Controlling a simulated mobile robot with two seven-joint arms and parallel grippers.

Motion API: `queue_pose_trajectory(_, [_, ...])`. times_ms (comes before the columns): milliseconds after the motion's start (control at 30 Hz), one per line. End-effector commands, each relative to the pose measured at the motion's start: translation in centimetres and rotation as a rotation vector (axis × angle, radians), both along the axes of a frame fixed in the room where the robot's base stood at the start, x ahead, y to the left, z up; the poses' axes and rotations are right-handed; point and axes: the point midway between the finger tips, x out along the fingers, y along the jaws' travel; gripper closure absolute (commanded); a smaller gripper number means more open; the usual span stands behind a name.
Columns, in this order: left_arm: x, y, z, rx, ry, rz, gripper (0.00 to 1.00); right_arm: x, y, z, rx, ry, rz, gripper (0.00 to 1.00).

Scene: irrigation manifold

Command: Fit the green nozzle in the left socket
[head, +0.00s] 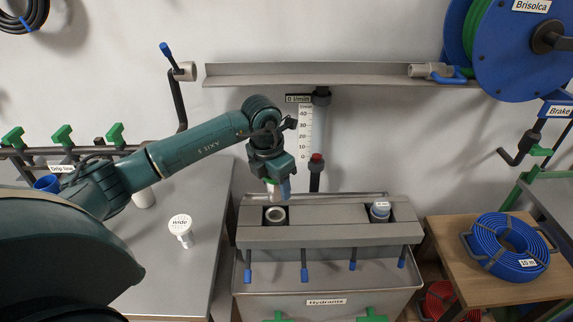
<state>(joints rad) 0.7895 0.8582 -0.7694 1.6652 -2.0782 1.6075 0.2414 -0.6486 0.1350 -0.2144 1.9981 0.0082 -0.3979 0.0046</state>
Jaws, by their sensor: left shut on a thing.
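A gap shows between the fingertips and the ring, and the ring looks empty. My right gripper is not in view.
A white "wide" nozzle (181,229) stands on the metal table (185,270) at left. Blue-tipped levers (304,270) line the manifold's front. A gauge pipe (317,160) rises behind it, under a wall shelf (330,75). A blue hose coil (510,246) lies on the right table.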

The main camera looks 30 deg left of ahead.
Motion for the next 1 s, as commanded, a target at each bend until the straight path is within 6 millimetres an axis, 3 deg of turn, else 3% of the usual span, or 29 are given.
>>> queue_pose_trajectory(400, [0.0,0.2,-2.2,-0.001,0.0,0.034,0.72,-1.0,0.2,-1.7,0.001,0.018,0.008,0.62])
queue_pose_trajectory(700, [0.0,0.1,-4.0,-0.001,0.0,0.032,0.72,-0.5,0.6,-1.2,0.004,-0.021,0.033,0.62])
queue_pose_trajectory(1000, [0.0,0.1,-4.0,-0.001,0.0,0.031,0.72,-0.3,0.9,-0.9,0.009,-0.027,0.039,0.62])
